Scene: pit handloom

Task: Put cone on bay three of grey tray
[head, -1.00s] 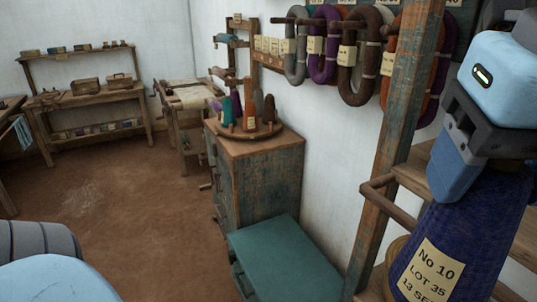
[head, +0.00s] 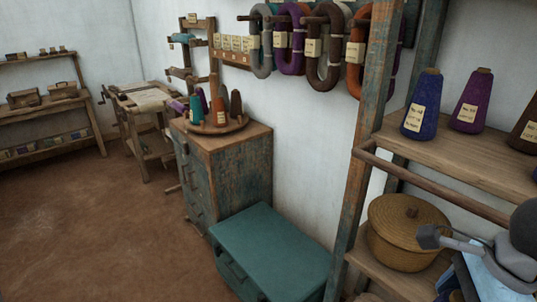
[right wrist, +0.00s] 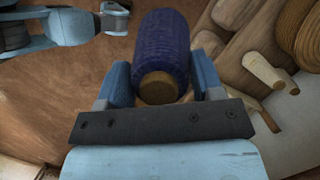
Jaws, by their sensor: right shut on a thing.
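My right gripper (right wrist: 163,72) is shut on a dark blue cone (right wrist: 162,40) in the right wrist view. Its two blue fingers press the cone from both sides. The cone's brown round end faces the wrist camera, and its far end runs toward the top of that view. In the head view only grey and pale blue parts of my arm show at the lower right, and I cannot make out the held cone there. The grey tray is not visible in either view.
A wooden shelf at the right holds a blue cone (head: 420,104), a purple cone (head: 470,101) and a brown cone (head: 527,132). A lidded basket (head: 405,235) stands below. A post (head: 362,170), a green chest (head: 272,248) and a cabinet (head: 240,165) stand left of it. Open floor lies left.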

